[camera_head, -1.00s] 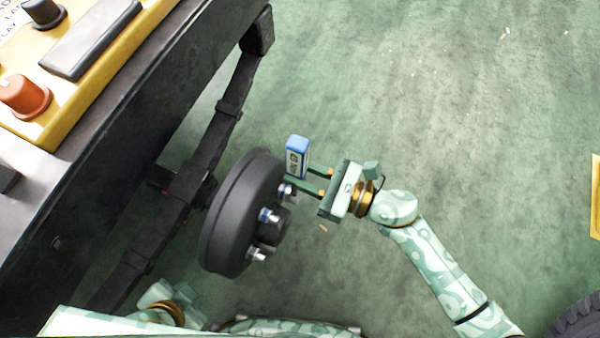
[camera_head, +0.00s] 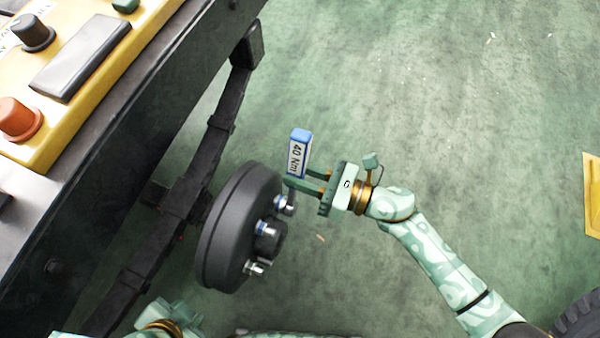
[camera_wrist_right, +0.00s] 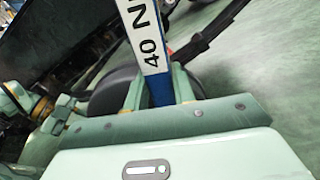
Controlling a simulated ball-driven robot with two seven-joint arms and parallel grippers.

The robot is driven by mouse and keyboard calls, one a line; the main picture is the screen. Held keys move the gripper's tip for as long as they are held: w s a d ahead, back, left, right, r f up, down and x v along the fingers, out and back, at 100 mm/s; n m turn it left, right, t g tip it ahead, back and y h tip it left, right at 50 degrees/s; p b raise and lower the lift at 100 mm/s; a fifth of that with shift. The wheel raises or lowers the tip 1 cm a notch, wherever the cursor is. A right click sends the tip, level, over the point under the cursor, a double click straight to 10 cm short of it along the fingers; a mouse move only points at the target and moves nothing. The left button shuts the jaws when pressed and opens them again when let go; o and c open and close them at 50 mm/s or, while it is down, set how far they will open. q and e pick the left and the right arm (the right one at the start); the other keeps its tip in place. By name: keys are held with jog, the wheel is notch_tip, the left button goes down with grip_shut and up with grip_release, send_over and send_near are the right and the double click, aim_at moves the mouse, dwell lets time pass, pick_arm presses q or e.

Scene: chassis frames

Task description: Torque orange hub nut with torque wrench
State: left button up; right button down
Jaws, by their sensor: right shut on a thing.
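The torque wrench (camera_head: 297,158) has a blue end and a white label reading 40 Nm. My right gripper (camera_head: 301,181) is shut on it beside the wheel hub. The wrench also shows in the right wrist view (camera_wrist_right: 148,45), rising from between the fingers. Its lower end is close to the upper stud or nut (camera_head: 281,203) on the dark hub drum (camera_head: 232,230); I cannot tell whether it is seated. The nuts in view look silver and blue; no orange one can be made out. My left gripper (camera_head: 182,314) is partly in view at the lower left, its jaws unclear.
A dark chassis rail (camera_head: 120,135) runs diagonally at left, with a leaf spring (camera_head: 212,145) behind the drum. A yellow control box (camera_head: 75,95) with an orange knob (camera_head: 18,118) sits on the rail. A tyre (camera_head: 580,325) is at the lower right. The green floor right of the drum is open.

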jog(key=shift+w+d+f+m, duration=0.1)
jog(key=shift+w+m, duration=0.3)
jog(key=shift+s+a+r+n+b, duration=0.15)
jog(key=shift+s+a+n, duration=0.05)
jog(key=shift+s+n, duration=0.4)
jog(key=shift+s+a+r+n+b, duration=0.15)
jog(key=shift+s+n, duration=0.45)
jog(key=shift+d, duration=0.15)
jog(key=shift+v, duration=1.4)
jog(key=shift+v, duration=2.45)
jog(key=shift+r, duration=0.1)
